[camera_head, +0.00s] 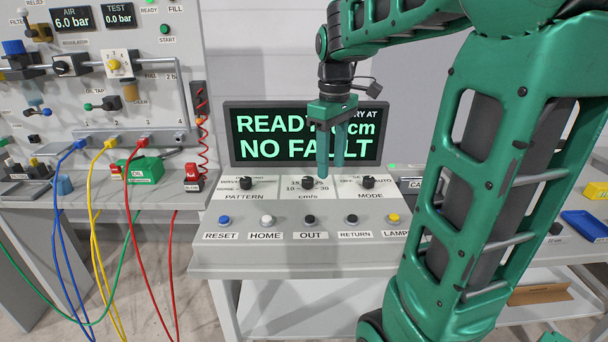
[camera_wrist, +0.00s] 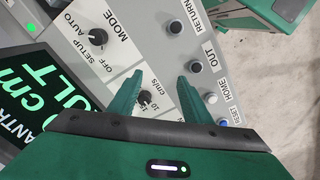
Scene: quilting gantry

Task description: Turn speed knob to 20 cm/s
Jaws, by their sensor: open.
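The speed knob (camera_head: 309,183) is a small black rotary knob on the grey control panel, marked "cm/s" below with numbers around it. It also shows in the wrist view (camera_wrist: 145,98), between the green fingers and near the left one. Where its pointer stands is too small to tell. My gripper (camera_head: 330,174) hangs fingers down above the panel, slightly right of the knob in the head view. In the wrist view my gripper (camera_wrist: 160,77) is open, its fingers apart with nothing held. The fingers partly cover the knob's scale and the display.
The PATTERN knob (camera_head: 245,183) is left and the MODE knob (camera_head: 368,183) right of it. A row of buttons, including HOME (camera_head: 267,220) and OUT (camera_head: 309,220), lies in front. The display (camera_head: 250,140) behind reads NO FAULT. Hoses (camera_head: 91,220) hang at left.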

